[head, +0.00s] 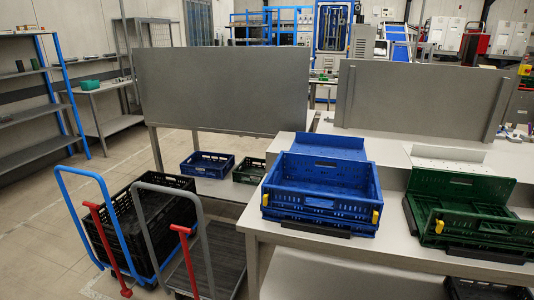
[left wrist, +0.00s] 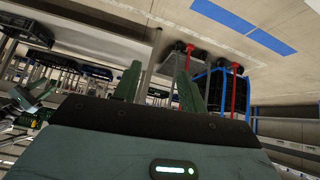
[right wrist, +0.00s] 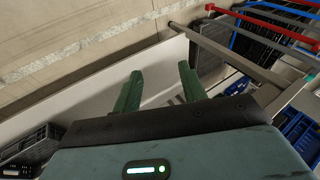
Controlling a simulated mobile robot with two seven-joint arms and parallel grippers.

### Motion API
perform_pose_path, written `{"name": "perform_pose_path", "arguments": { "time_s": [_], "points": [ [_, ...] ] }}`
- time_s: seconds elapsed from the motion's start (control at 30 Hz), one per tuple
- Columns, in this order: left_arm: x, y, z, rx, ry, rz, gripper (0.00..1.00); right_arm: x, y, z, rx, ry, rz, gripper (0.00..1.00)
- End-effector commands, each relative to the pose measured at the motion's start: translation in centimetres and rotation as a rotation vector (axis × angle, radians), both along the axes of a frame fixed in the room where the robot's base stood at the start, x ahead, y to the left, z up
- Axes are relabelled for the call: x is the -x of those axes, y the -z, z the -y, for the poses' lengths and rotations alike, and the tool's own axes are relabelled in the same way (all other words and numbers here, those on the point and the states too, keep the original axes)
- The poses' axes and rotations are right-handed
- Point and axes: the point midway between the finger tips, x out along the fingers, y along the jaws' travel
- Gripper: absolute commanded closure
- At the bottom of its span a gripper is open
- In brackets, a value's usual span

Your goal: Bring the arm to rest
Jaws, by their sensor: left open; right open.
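Neither of my arms shows in the head view. In the left wrist view my left gripper (left wrist: 158,68) has its two green fingers spread apart with nothing between them. In the right wrist view my right gripper (right wrist: 160,72) also has its green fingers apart and empty. No object touches either gripper's fingers. Both wrist views are tilted, so the height of the grippers above the surfaces cannot be told.
A blue crate (head: 318,207) and a green crate (head: 480,240) stand on the grey workbench (head: 330,246). Trolleys with blue (head: 115,222) and grey (head: 203,236) handles stand at the left, near a black crate (head: 100,237). Shelving (head: 35,160) is far left; floor between is open.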

Motion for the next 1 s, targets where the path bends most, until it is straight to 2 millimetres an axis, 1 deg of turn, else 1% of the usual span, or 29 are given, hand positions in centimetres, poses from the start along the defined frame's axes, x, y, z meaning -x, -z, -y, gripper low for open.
{"name": "perform_pose_path", "arguments": {
  "time_s": [0.03, 0.07, 0.1, 0.17, 0.2, 0.27, 0.3, 0.37, 0.4, 0.57, 0.6, 0.7, 0.8, 0.9, 1.0],
  "points": [
    [-0.3, -0.4, 0.0, -0.001, 0.0, 0.008, 0.58, 2.1, 1.2, -0.7, 0.034, -0.011, 0.014, 0.58],
    [-0.4, -0.5, 0.0, -0.001, 0.0, 0.01, 0.58, 3.2, 1.9, -0.9, 0.056, -0.016, 0.026, 0.58],
    [-0.5, -0.6, -0.1, -0.001, 0.0, 0.012, 0.58, 4.6, 2.7, -1.3, 0.084, -0.024, 0.042, 0.58],
    [-0.6, -0.8, -0.1, -0.003, 0.001, 0.017, 0.58, 6.8, 3.7, -1.8, 0.125, -0.039, 0.068, 0.58],
    [-0.7, -1.0, -0.2, -0.003, 0.002, 0.019, 0.58, 8.2, 4.2, -2.2, 0.15, -0.049, 0.086, 0.58],
    [-0.8, -1.2, -0.2, -0.005, 0.003, 0.023, 0.58, 10.4, 4.8, -2.8, 0.186, -0.065, 0.115, 0.58],
    [-0.8, -1.4, -0.2, -0.005, 0.004, 0.026, 0.58, 12.0, 5.1, -3.2, 0.209, -0.076, 0.135, 0.58],
    [-1.0, -1.6, -0.2, -0.006, 0.003, 0.031, 0.58, 14.1, 5.2, -3.9, 0.24, -0.093, 0.167, 0.58],
    [-1.1, -1.8, -0.3, -0.006, 0.004, 0.035, 0.58, 15.6, 5.2, -4.3, 0.26, -0.105, 0.189, 0.58],
    [-1.6, -2.5, -0.3, -0.007, 0.005, 0.049, 0.58, 21.3, 4.2, -6.2, 0.332, -0.151, 0.284, 0.58],
    [-1.7, -2.7, -0.3, -0.008, 0.005, 0.054, 0.58, 22.7, 3.7, -6.7, 0.347, -0.162, 0.309, 0.58],
    [-2.1, -3.1, -0.4, -0.008, 0.005, 0.064, 0.58, 25.7, 2.2, -7.7, 0.383, -0.188, 0.37, 0.58],
    [-2.3, -3.4, -0.4, -0.009, 0.006, 0.07, 0.58, 28.1, 0.7, -8.5, 0.41, -0.21, 0.42, 0.58],
    [-2.4, -3.5, -0.4, -0.01, 0.006, 0.074, 0.58, 29.7, -0.6, -9.1, 0.428, -0.223, 0.459, 0.58],
    [-2.4, -3.6, -0.5, -0.01, 0.006, 0.074, 0.58, 30.5, -1.3, -9.4, 0.438, -0.231, 0.479, 0.58]
  ]
}}
